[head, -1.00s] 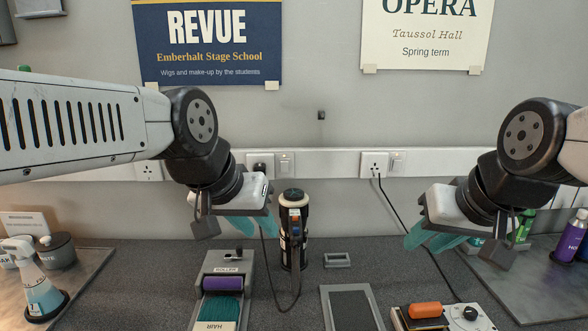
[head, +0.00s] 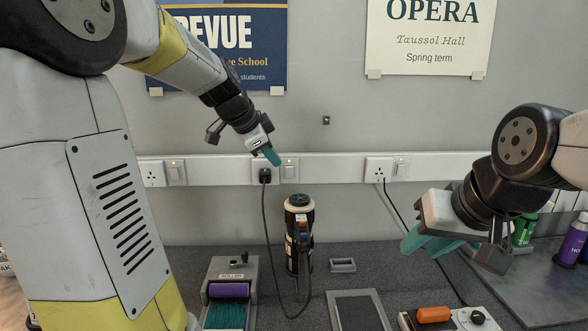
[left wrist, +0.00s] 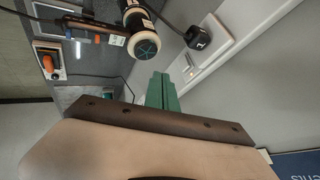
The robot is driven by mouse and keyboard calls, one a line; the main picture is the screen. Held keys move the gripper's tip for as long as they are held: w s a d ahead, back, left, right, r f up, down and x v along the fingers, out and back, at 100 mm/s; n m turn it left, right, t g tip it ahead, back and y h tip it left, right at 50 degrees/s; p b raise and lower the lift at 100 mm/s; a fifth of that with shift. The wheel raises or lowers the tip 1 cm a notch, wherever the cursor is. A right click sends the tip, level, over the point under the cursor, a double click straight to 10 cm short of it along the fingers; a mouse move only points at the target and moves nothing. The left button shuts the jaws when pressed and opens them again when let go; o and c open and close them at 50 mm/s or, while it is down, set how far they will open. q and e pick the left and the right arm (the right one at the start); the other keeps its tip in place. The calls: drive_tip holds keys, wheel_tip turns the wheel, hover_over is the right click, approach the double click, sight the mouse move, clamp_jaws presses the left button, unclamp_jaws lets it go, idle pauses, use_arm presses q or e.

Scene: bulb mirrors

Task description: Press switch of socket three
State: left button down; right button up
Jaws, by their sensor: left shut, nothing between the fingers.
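A white socket rail runs along the wall. It shows a left socket (head: 152,174) with its switch (head: 175,172), a middle socket with a black plug (head: 265,175) and its switch (head: 289,170), and a right socket (head: 378,171) with its switch (head: 400,168). No number is readable on them. My left gripper (head: 273,158) is shut and empty, its teal tips in front of the rail between the middle plug and its switch. Contact cannot be told. The left wrist view shows the shut fingers (left wrist: 162,92) near the plug (left wrist: 203,38). My right gripper (head: 426,244) is open and empty above the counter.
A black cylindrical device (head: 298,235) stands below the middle socket, with a cord beside it. A roller tray (head: 230,290), a dark framed pad (head: 358,311) and a box with an orange item (head: 433,314) lie on the counter. A purple bottle (head: 573,240) stands at right.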

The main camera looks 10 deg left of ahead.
sight(287, 167)
use_arm(q)
drive_tip(key=shift+w+a+f+m, duration=0.1)
drive_tip(key=shift+w+a+m, duration=0.1)
drive_tip(key=shift+w, duration=0.2)
drive_tip(key=shift+w+a+m, duration=0.1)
drive_tip(key=shift+w+m, duration=0.1)
drive_tip(key=shift+w, duration=0.15)
drive_tip(key=x, duration=1)
drive_tip(key=shift+d, duration=0.1)
drive_tip(key=w, duration=0.2)
drive_tip(key=shift+w+a+r, duration=0.4)
drive_tip(key=shift+w+a, duration=0.05)
drive_tip(key=shift+w, duration=0.55)
